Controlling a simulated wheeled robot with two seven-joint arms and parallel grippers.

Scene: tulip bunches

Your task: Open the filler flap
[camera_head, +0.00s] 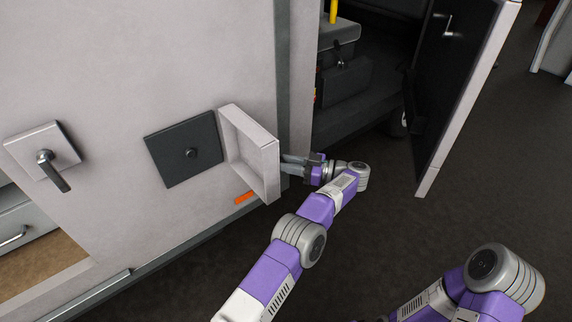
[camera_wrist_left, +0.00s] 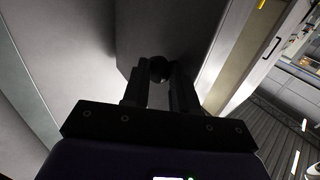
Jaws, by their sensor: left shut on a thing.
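The filler flap (camera_head: 252,150) is a pale, shallow box-shaped door on the light wall. It stands swung out, with its hollow inner side showing. To its left is a dark square panel (camera_head: 175,165) with a small round knob in its middle. My left gripper (camera_head: 286,166) is at the flap's outer side, its fingertips partly hidden behind the flap's edge. In the left wrist view its dark fingers are shut on a small dark round knob (camera_wrist_left: 158,67) on the flap's face. My right gripper is out of the picture; only part of that arm shows at the bottom right.
A dark-faced door (camera_head: 455,90) stands open at the right, beside a dark interior. A lever handle on a pale plate (camera_head: 45,150) is at the left. The dark floor between flap and door is clear except for my arm.

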